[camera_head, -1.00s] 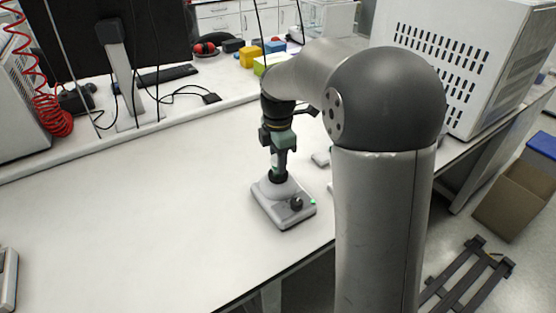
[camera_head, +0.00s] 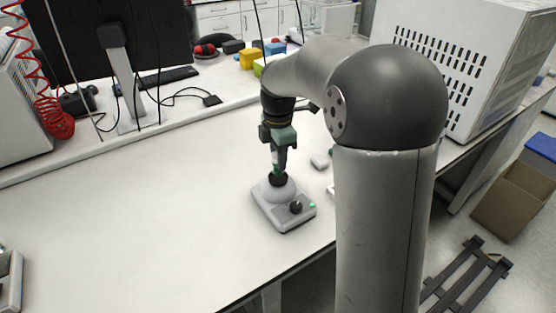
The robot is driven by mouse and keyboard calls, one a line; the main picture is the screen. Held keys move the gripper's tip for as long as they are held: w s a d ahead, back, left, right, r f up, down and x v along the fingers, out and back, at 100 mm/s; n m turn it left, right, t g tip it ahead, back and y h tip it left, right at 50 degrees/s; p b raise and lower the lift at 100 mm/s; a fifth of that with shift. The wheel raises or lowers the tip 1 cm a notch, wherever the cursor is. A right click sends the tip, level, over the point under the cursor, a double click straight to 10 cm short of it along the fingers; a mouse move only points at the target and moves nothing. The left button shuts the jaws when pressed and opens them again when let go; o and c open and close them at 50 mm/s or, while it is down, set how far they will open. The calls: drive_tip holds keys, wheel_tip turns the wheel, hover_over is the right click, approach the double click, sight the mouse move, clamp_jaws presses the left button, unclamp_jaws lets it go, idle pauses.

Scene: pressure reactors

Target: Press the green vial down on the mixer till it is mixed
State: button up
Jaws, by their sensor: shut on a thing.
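The mixer (camera_head: 284,203) stands on the white bench, a light grey box with a dark round cup (camera_head: 278,180) on top, a black knob and a small lit green light at its front. My gripper (camera_head: 278,166) points straight down right above the cup. It is shut on the green vial (camera_head: 276,169), of which only a small green patch shows between the fingers. The vial is upright, its lower end at or just over the cup; I cannot tell if they touch.
Small grey items (camera_head: 320,162) lie on the bench just right of the mixer, partly behind my arm. A large white perforated cabinet (camera_head: 455,65) stands at the right. A monitor (camera_head: 105,35) and cables are at the back left. The bench left of the mixer is clear.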

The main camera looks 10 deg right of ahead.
drive_tip(key=shift+r+p, duration=1.6)
drive_tip(key=shift+r, duration=0.75)
